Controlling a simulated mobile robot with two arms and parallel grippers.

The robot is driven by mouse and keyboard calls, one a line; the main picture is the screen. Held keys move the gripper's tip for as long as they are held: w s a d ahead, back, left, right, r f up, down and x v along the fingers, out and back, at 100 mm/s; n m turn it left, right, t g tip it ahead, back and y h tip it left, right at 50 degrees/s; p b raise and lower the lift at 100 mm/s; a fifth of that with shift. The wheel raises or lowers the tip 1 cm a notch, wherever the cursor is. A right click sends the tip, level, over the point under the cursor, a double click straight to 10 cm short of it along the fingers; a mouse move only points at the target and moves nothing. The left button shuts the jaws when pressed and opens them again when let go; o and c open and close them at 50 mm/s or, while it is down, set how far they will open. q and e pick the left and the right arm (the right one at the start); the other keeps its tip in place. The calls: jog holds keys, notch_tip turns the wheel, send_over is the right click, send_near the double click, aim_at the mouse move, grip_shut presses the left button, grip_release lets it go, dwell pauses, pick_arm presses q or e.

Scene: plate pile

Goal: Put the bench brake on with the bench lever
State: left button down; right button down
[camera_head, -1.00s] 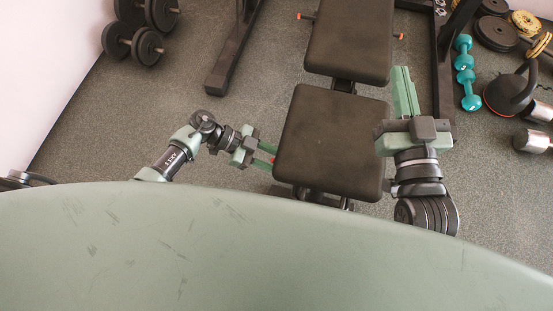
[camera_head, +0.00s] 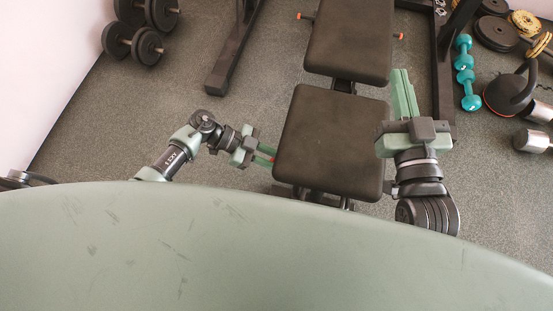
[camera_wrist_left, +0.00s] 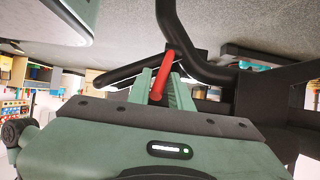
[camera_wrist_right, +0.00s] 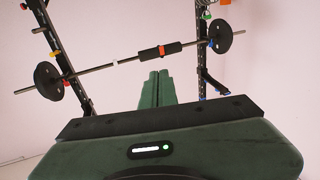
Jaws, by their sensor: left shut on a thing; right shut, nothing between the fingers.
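The bench (camera_head: 330,140) has dark padded sections and stands in the middle of the head view. The bench lever (camera_wrist_left: 163,75) is a red handle in the left wrist view. My left gripper (camera_wrist_left: 160,88) is shut on the red lever, with its fingers on either side of it. My right gripper (camera_head: 403,92) is shut and empty to the right of the bench. Its closed fingers also show in the right wrist view (camera_wrist_right: 158,88). The brake itself cannot be made out.
Teal dumbbells (camera_head: 467,75) and a kettlebell (camera_head: 508,92) lie on the floor at right. Black dumbbells (camera_head: 133,42) lie at upper left. Rack uprights flank the bench. A barbell (camera_wrist_right: 125,58) hangs on the rack in the right wrist view.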

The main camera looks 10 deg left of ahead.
pick_arm(q)
jog(key=shift+s+f, duration=0.15)
